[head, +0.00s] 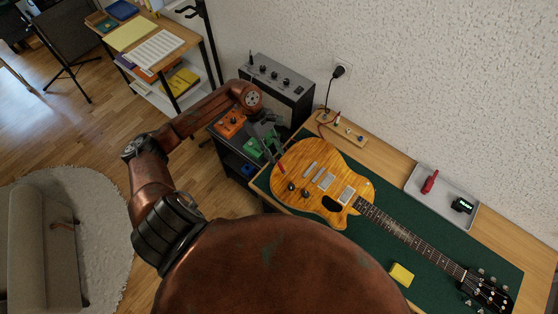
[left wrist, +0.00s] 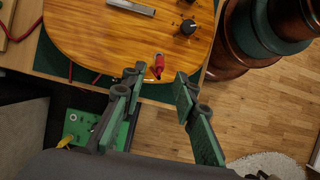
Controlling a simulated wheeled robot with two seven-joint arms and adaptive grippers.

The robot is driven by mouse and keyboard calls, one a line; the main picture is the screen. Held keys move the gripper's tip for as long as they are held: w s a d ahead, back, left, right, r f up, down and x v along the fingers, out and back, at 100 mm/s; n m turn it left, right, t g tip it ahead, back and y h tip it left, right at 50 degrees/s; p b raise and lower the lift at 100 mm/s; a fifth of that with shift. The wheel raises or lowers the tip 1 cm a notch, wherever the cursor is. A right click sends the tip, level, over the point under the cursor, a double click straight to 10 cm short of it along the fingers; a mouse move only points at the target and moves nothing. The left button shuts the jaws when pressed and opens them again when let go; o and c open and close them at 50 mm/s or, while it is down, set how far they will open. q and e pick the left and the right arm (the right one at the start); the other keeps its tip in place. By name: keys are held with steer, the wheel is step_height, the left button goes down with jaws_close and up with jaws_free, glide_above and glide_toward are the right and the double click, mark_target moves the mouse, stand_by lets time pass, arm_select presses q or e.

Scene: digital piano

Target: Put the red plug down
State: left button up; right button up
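The red plug (left wrist: 158,66) is at the lower edge of the amber guitar body (left wrist: 110,50) in the left wrist view. In the head view the red plug (head: 281,169) shows as a small red spot at the guitar's left end. My left gripper (left wrist: 157,76) has its fingers spread, one on each side of the plug, with a visible gap to it. Whether the plug sits in a socket or lies on the guitar I cannot tell. My right gripper is not in view.
The guitar lies on a green mat (head: 365,249) on the desk. An orange pedal (head: 230,123) and green pedal (head: 252,148) are left of it, below the amplifier (head: 276,80). A grey tray (head: 413,188) holds a red item and a small display. A yellow cloth (head: 401,275) lies nearby.

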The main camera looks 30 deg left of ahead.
arm_select(q)
steer(key=v, duration=0.6)
steer(key=shift+d, duration=0.1)
stand_by(0.3)
